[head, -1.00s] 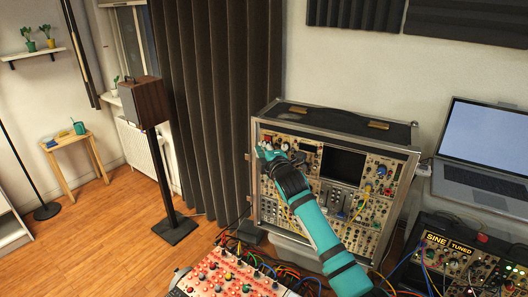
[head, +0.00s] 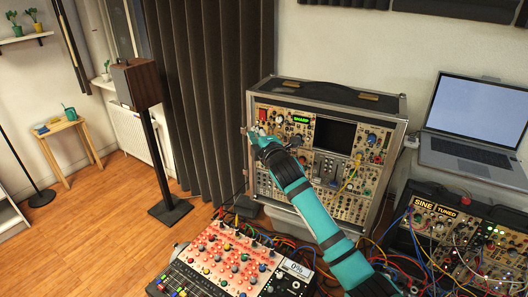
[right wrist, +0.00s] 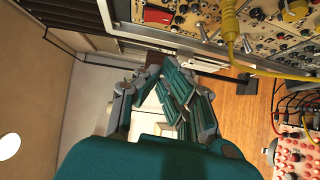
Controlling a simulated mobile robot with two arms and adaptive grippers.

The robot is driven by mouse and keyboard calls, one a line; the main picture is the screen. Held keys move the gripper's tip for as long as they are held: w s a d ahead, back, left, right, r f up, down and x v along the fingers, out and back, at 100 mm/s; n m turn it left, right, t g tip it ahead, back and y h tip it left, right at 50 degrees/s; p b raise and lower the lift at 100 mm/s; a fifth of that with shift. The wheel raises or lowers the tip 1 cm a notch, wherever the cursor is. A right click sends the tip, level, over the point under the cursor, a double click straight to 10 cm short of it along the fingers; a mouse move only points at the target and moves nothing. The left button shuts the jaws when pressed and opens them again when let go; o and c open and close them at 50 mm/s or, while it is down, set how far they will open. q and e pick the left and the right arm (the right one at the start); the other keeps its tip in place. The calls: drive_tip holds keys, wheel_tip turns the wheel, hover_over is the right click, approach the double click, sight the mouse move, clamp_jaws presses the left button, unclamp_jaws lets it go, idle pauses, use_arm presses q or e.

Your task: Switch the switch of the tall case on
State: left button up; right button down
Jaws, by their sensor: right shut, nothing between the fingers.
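The tall case (head: 398,112) is an upright metal-framed case with a beige panel full of knobs and cables, in the middle of the head view. A red rocker switch (head: 262,114) sits at its panel's upper left; a red part also shows at the top of the right wrist view (right wrist: 158,16). A small display (head: 300,119) on the panel shows green text. My right gripper (head: 253,134) is shut and empty at the panel's left edge, just below the red switch; contact cannot be told. Its fingers (right wrist: 158,75) also show in the right wrist view. My left gripper is not in view.
A laptop (head: 468,158) stands right of the case, above a synth labelled SINE TUNED (head: 438,212). A red-topped synth (head: 225,262) with cables lies in front. A speaker on a stand (head: 138,84) is at left. A yellow cable (right wrist: 229,30) hangs near the gripper.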

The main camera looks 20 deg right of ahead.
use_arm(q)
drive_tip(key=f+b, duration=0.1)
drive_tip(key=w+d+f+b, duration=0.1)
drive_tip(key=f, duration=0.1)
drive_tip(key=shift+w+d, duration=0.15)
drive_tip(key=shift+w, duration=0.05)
use_arm(e)
drive_tip(key=s, duration=0.6)
drive_tip(key=shift+s+d+f, duration=0.2)
drive_tip(key=shift+s+f, duration=0.2)
drive_tip(key=shift+s+r, duration=0.1)
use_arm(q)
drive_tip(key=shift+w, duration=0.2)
